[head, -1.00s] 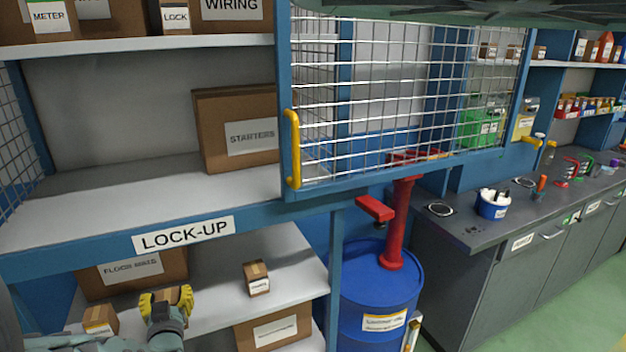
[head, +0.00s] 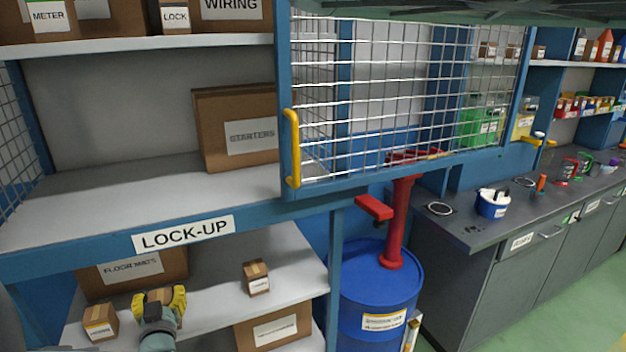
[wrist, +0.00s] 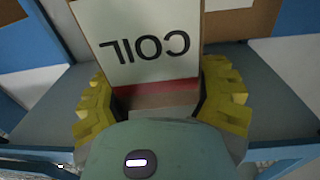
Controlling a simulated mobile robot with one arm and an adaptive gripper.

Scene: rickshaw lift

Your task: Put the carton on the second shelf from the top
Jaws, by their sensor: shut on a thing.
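My gripper (head: 160,303) is at the bottom left of the head view, in front of the lower LOCK-UP shelf. Its yellow fingers are shut on a small brown carton (head: 158,296), one finger on each side. In the wrist view the carton (wrist: 148,80) fills the top middle, with a white COIL label that reads upside down, between the fingers of my gripper (wrist: 160,100). The shelf with the STARTERS box (head: 110,195) is the second one down in view and has a wide bare area at left. Anything above the top shelf in view is cut off.
The STARTERS box (head: 235,130) stands at the right of that shelf. A blue mesh door (head: 400,185) with a yellow handle (head: 292,150) hangs open at right. The FLOOR MATS box (head: 150,268) and small cartons (head: 256,278) sit below. A blue drum (head: 375,285) stands at right.

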